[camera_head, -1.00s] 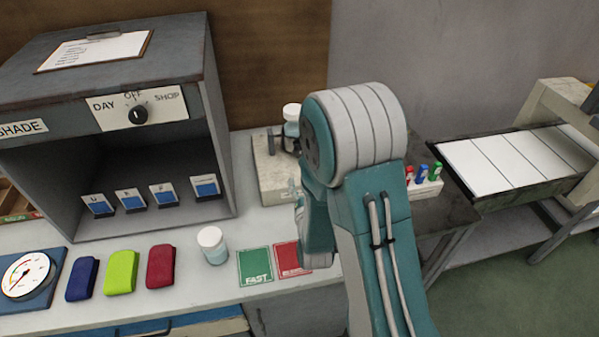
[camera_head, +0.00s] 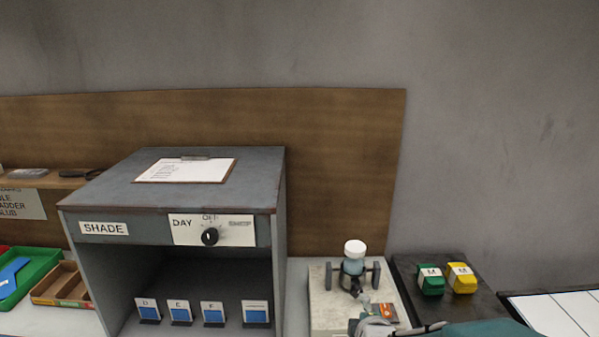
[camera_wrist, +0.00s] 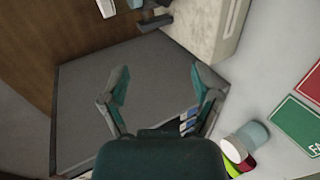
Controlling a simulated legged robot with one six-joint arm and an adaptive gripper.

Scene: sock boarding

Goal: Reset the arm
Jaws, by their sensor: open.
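My gripper (camera_wrist: 159,78) shows in the wrist view with its two teal fingers spread apart and nothing between them. Behind the fingers is the dark grey top or side of a box-like unit, probably the shade cabinet; the gap to it is hard to tell.
The shade cabinet (camera_head: 272,180) with a knob (camera_head: 209,237) stands left of centre. A white-lidded jar (camera_head: 354,262) sits in a stand on a pale block (camera_head: 322,305). Green (camera_head: 430,280) and yellow (camera_head: 461,278) packs lie right. In the wrist view, a jar (camera_wrist: 250,137) and a green card (camera_wrist: 298,124) lie right.

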